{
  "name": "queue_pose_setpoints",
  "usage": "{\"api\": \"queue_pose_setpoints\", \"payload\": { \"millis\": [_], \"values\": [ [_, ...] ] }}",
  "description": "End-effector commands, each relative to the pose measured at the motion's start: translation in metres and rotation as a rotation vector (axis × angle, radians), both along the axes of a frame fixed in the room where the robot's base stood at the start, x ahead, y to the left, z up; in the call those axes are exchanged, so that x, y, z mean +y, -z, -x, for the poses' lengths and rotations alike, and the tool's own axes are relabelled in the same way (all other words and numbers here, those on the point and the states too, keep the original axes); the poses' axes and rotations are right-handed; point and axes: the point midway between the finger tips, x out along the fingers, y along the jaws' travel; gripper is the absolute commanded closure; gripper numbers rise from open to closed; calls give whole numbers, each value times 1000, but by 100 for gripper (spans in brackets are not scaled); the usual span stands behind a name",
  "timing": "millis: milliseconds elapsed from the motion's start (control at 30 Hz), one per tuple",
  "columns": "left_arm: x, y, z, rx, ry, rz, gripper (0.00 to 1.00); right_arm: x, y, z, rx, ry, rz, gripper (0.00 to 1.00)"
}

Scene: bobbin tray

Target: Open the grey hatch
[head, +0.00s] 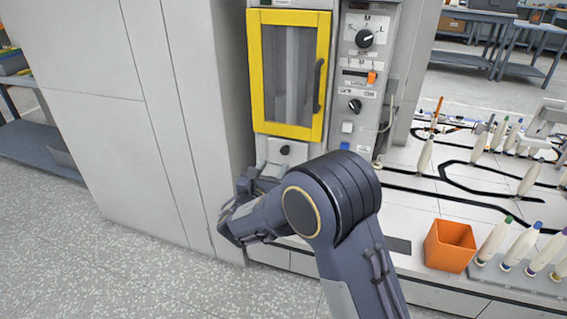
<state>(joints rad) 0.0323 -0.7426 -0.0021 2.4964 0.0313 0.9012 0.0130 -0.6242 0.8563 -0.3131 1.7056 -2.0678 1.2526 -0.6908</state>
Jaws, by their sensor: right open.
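A small grey hatch (284,151) with a round black knob is set in the machine front, just below the yellow-framed door. It looks closed. Its lower part is hidden behind my right arm. My right gripper (243,195) is in front of the machine, low and to the left of the hatch. It is open, with nothing visible in it, and appears apart from the knob. My left gripper is not in view.
The yellow-framed door (321,88) with a dark handle is shut. A control panel (361,75) with knobs stands to its right. An orange bin (449,246) and several bobbins stand on the white worktop (405,215). Tall grey cabinets (120,60) fill the left.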

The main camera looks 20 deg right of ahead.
Motion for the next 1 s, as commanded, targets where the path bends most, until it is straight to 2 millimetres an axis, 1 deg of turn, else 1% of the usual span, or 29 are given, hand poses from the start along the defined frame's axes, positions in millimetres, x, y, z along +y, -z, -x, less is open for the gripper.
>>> {"api": "queue_pose_setpoints", "payload": {
  "millis": [200,400,533,800,867,1000],
  "values": [
    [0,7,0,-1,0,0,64,-22,1,-28,-1,7,-4,55],
    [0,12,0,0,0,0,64,-37,0,-50,0,6,-5,55],
    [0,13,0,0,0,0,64,-42,0,-57,1,5,-4,55],
    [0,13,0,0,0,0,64,-42,-1,-59,1,4,-4,55],
    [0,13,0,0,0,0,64,-42,-1,-59,1,4,-4,61],
    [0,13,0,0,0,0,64,-42,-1,-59,1,5,-6,80]
  ]
}}
